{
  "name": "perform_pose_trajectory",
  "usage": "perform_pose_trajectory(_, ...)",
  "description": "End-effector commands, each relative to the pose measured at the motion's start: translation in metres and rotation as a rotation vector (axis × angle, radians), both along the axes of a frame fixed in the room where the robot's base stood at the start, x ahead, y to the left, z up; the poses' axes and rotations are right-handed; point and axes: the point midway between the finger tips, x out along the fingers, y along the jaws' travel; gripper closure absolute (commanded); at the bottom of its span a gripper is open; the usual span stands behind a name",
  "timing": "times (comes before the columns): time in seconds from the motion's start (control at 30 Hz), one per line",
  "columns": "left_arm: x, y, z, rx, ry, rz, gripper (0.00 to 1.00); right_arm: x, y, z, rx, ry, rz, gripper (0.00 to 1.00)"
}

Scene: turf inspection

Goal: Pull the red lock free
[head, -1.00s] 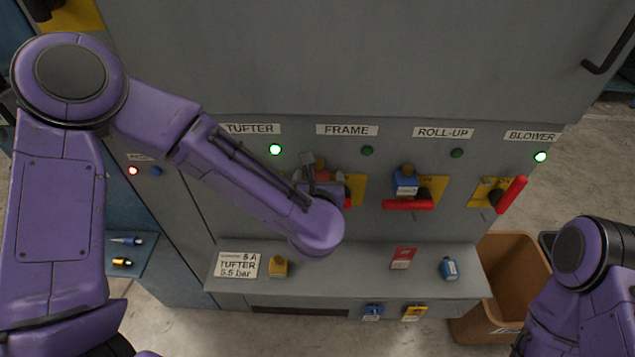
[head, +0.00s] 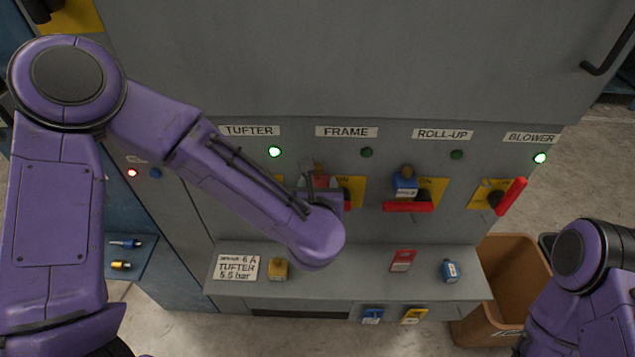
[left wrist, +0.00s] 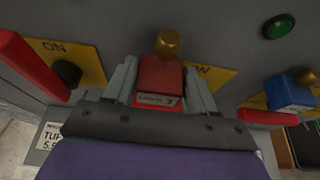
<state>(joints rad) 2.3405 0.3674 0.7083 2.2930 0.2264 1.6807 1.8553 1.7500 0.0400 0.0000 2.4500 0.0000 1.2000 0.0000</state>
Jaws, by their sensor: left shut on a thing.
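The red lock (left wrist: 160,80) sits between the fingers of my left gripper (left wrist: 160,92) in the left wrist view, with a brass knob (left wrist: 168,44) just above it. In the head view the red lock (head: 320,176) is partly hidden by my left gripper (head: 321,184), at the yellow switch plate (head: 352,190) under the FRAME label (head: 346,132). My left gripper is shut on the lock, close to the panel. Whether the lock is still fastened behind is hidden. My right gripper is out of view.
A blue lock (head: 405,184) hangs at ROLL-UP, above a red handle (head: 408,206). BLOWER has a raised red handle (head: 511,196). The ledge (head: 340,285) below holds a yellow lock (head: 278,269), red tag (head: 403,260) and blue lock (head: 450,270). A brown bin (head: 515,275) stands right.

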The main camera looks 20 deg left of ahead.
Motion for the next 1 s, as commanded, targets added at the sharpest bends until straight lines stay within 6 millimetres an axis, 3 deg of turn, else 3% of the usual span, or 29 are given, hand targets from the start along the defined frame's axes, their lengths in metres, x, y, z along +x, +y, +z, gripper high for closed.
perform_pose_trajectory(0.7,-0.024,-0.007,0.001,0.0,-0.002,-0.002,0.75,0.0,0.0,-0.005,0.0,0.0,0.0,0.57)
perform_pose_trajectory(1.0,-0.025,-0.008,0.002,-0.001,-0.003,-0.001,0.75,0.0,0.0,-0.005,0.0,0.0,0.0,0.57)
